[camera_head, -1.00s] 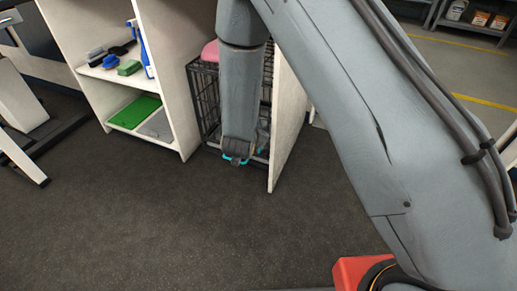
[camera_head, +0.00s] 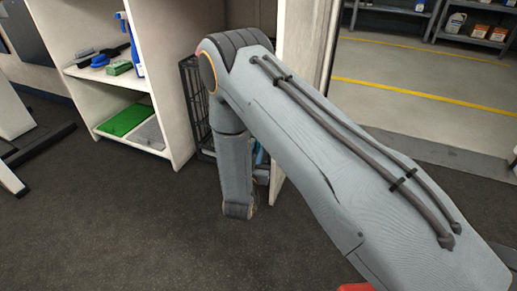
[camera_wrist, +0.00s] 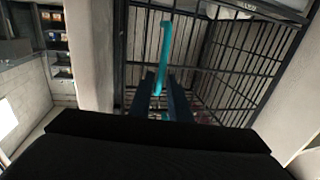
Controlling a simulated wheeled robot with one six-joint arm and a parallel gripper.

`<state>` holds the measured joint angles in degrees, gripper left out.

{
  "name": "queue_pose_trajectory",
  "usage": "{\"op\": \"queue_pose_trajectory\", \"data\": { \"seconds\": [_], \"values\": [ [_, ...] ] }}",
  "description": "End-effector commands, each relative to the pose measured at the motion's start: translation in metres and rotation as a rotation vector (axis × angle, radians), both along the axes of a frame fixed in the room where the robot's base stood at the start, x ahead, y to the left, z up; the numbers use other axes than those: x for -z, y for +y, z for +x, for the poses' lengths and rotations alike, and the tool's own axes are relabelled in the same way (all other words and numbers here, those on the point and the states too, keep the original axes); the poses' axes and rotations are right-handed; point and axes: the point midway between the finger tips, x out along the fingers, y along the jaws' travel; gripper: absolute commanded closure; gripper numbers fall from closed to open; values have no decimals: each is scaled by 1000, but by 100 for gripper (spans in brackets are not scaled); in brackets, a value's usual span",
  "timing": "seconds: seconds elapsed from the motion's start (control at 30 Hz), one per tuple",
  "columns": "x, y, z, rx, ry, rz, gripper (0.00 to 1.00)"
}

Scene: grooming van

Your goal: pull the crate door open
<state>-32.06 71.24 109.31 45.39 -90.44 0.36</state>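The crate (camera_wrist: 255,65) is a black wire cage inside a pale cabinet bay; in the head view its bars (camera_head: 193,95) show left of my arm. A teal handle (camera_wrist: 165,45) stands out in front of the bars in the wrist view. My gripper (camera_wrist: 162,80) has its two dark fingers on either side of the handle, which fills the narrow gap between them. In the head view my wrist points down low in front of the crate, and the fingertips are hidden there. I cannot tell how far the door is open.
A white shelf unit (camera_head: 165,60) stands left of the crate, holding brushes and a green mat (camera_head: 126,116). A pale panel (camera_head: 287,100) borders the crate on the right. The dark floor in front is clear. Shelves with bottles (camera_head: 480,30) stand far right.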

Motion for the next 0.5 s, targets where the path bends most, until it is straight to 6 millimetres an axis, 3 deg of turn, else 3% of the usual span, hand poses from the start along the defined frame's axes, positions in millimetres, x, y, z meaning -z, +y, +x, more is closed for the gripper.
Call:
{"op": "queue_pose_trajectory", "data": {
  "seconds": [0.2, 0.5],
  "values": [
    [1, -5, 23, 1, 0, 1, 83],
    [-1, -6, 26, -1, 0, 1, 83]
  ]
}}
